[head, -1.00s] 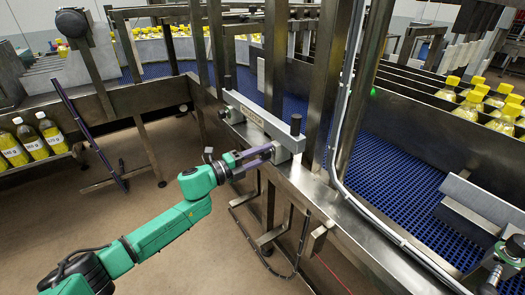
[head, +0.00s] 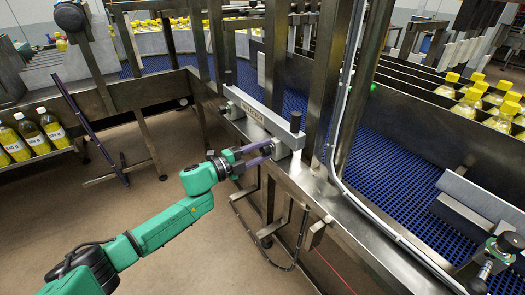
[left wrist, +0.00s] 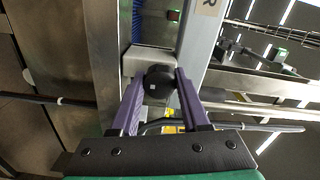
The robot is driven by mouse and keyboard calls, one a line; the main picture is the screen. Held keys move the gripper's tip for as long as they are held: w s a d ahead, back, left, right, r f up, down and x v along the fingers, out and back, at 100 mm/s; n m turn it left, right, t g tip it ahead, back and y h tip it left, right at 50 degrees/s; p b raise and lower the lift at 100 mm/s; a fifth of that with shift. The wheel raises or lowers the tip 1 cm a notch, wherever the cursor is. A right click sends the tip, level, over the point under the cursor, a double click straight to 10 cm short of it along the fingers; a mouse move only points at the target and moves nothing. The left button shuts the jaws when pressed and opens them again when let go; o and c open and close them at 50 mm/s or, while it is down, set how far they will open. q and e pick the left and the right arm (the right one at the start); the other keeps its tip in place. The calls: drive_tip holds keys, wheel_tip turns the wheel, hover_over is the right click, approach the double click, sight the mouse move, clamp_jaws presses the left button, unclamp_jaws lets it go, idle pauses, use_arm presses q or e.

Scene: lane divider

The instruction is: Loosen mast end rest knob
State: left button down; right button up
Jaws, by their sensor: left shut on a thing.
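My left gripper (head: 266,152) reaches the near end of a grey beam with a label (head: 254,112) on the steel frame. Its two purple fingers are shut on a black round knob, seen end-on between the fingertips in the left wrist view (left wrist: 159,82). The knob sits against a grey end block (head: 290,143), also visible behind it in the left wrist view (left wrist: 146,58). In the head view the fingers mostly hide the knob. My right gripper is not in view.
Steel uprights (head: 321,80) and a pale conduit (head: 340,115) rise close behind. A blue conveyor belt (head: 395,165) lies beyond the frame rail. Yellow bottles stand left (head: 32,135) and right (head: 468,103).

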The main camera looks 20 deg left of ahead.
use_arm(q)
drive_tip(key=c, duration=0.8)
unclamp_jaws()
drive_tip(key=shift+r, duration=0.1)
drive_tip(key=o, duration=0.4)
drive_tip(key=shift+w+d, duration=0.1)
drive_tip(key=shift+s+a+f, duration=0.25)
drive_tip(key=shift+s+a, duration=0.1)
drive_tip(key=shift+s, duration=0.05)
drive_tip(key=b+v, duration=0.3)
drive_tip(key=v, duration=1)
drive_tip(key=shift+s+a+r, duration=0.1)
drive_tip(key=shift+s+r, duration=0.05)
drive_tip(key=shift+s, duration=0.1)
